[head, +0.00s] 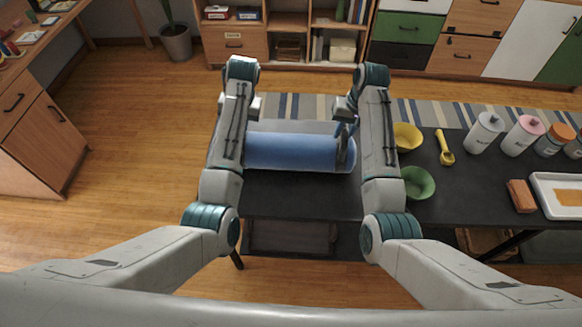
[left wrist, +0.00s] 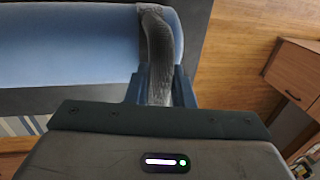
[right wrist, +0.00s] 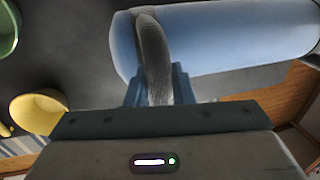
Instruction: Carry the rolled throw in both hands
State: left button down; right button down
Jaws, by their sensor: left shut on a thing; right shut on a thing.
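The rolled throw (head: 295,152) is a blue cylinder lying crosswise between my two arms at the left part of the dark table (head: 300,197). Grey straps loop around its ends. My left gripper (left wrist: 160,88) is shut on the strap at one end; in the head view my left arm hides that grip. My right gripper (right wrist: 155,85) is shut on the strap at the other end, and in the head view it shows at the right end (head: 346,128). The throw looks level. I cannot tell whether it touches the table.
A yellow bowl (head: 407,137) and a green bowl (head: 418,183) stand close right of my right arm. A yellow scoop (head: 444,148), several jars, a brown block (head: 521,196) and a white tray (head: 545,205) lie farther right. Wooden floor is open at left.

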pick_arm(q)
jog(key=shift+f+b, duration=0.65)
jog(key=shift+f, duration=0.1)
pick_arm(e)
jog(key=shift+f, duration=0.7)
pick_arm(q)
jog(key=c, duration=1.3)
grip_release()
jog(key=shift+r, duration=0.1)
pick_arm(e)
jog(key=c, duration=1.3)
grip_release()
pick_arm(q)
jog(key=shift+o, duration=0.2)
jog(key=shift+s, duration=0.1)
pick_arm(e)
jog(key=shift+o, duration=0.2)
jog(key=shift+s+r, duration=0.1)
pick_arm(q)
jog(key=shift+r, duration=0.15)
pick_arm(e)
jog(key=shift+r, duration=0.1)
